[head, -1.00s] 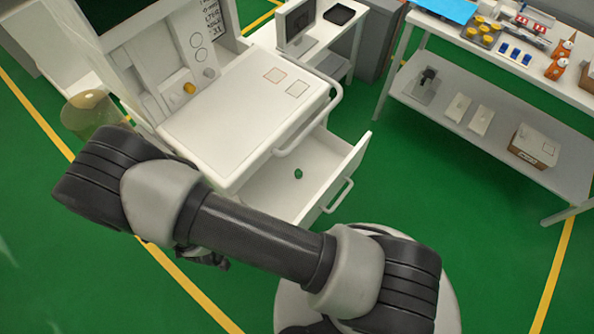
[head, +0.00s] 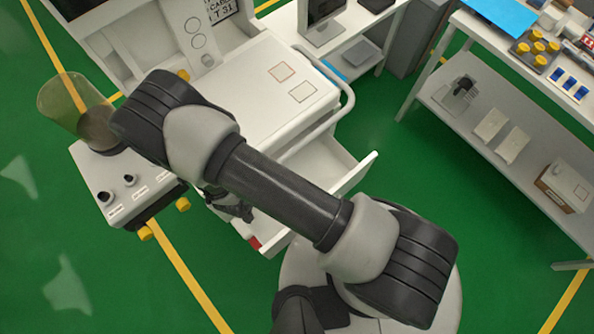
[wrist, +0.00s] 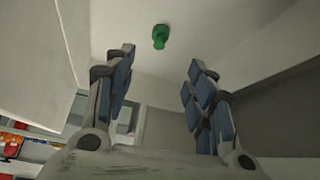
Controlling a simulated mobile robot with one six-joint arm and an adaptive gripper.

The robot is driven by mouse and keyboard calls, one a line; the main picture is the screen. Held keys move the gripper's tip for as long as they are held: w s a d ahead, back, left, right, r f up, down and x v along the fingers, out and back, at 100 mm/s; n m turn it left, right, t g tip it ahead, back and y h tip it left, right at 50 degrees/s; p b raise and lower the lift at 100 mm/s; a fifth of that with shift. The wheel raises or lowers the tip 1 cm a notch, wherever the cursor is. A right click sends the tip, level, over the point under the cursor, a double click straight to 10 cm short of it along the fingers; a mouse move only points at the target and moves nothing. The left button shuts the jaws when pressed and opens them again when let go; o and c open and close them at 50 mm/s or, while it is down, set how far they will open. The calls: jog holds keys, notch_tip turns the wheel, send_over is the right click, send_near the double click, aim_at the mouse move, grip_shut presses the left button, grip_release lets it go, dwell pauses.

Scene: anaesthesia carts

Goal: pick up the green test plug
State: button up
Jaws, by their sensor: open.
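The green test plug (wrist: 160,36) shows in the wrist view, standing out against a pale surface just beyond my fingertips and roughly centred between them. My gripper (wrist: 158,68) is open with nothing between its blue-padded fingers. In the head view my gripper (head: 236,212) is a dark shape over the open drawer (head: 345,178) of the white cart. The plug is hidden in the head view, where my arm covers much of the drawer.
The cart's white top (head: 262,85) and its rail (head: 345,105) stand close behind my arm. A clear cylinder (head: 72,105) stands on a unit at the left. A shelved table (head: 500,100) is at the right. Green floor lies between cart and table.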

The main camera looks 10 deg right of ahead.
jog(key=b+x, duration=0.4)
jog(key=x, duration=1)
jog(key=shift+w+d+f, duration=0.15)
jog(key=shift+f, duration=0.2)
jog(key=shift+r, duration=0.1)
jog(key=c, duration=0.9)
